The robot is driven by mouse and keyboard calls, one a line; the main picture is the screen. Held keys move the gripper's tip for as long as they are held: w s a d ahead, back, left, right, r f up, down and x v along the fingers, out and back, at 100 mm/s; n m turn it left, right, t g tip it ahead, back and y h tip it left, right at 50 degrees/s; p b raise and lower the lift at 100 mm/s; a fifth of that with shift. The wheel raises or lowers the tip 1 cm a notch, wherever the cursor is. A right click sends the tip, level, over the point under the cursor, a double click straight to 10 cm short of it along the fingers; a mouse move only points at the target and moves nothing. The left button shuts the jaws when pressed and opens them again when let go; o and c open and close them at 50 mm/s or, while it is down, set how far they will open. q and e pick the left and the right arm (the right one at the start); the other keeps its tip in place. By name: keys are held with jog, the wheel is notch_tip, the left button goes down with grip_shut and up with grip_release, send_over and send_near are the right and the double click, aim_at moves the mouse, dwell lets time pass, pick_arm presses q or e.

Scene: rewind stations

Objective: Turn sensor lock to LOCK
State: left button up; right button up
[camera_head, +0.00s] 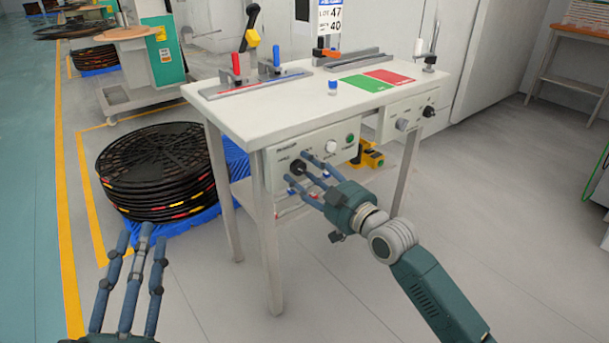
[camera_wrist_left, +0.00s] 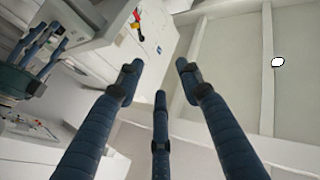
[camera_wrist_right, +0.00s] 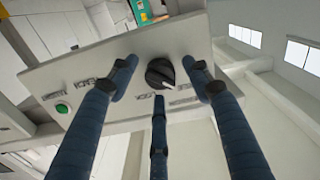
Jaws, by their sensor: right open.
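The sensor lock is a round black knob (camera_head: 298,167) on the left control panel (camera_head: 318,148) under the table's front edge. In the right wrist view the knob (camera_wrist_right: 160,73) has a pale mark toward its lower right, with printed labels around it too blurred to read surely. My right gripper (camera_head: 299,174) is open at that panel. Its three fingers (camera_wrist_right: 160,80) are spread around the knob, with gaps on both sides; contact cannot be told. My left gripper (camera_head: 142,240) is open and empty at the lower left, away from the panel; it also shows in the left wrist view (camera_wrist_left: 160,78).
The white table (camera_head: 300,105) carries a green and red mat (camera_head: 375,80), a blue cap (camera_head: 332,87) and red and blue clamps. A second panel (camera_head: 410,115) with knobs is at the right. Black reels (camera_head: 155,165) are stacked left. The floor at right is clear.

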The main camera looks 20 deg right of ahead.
pick_arm(q)
jog(key=shift+s+r, duration=0.1)
jog(key=shift+r, duration=0.2)
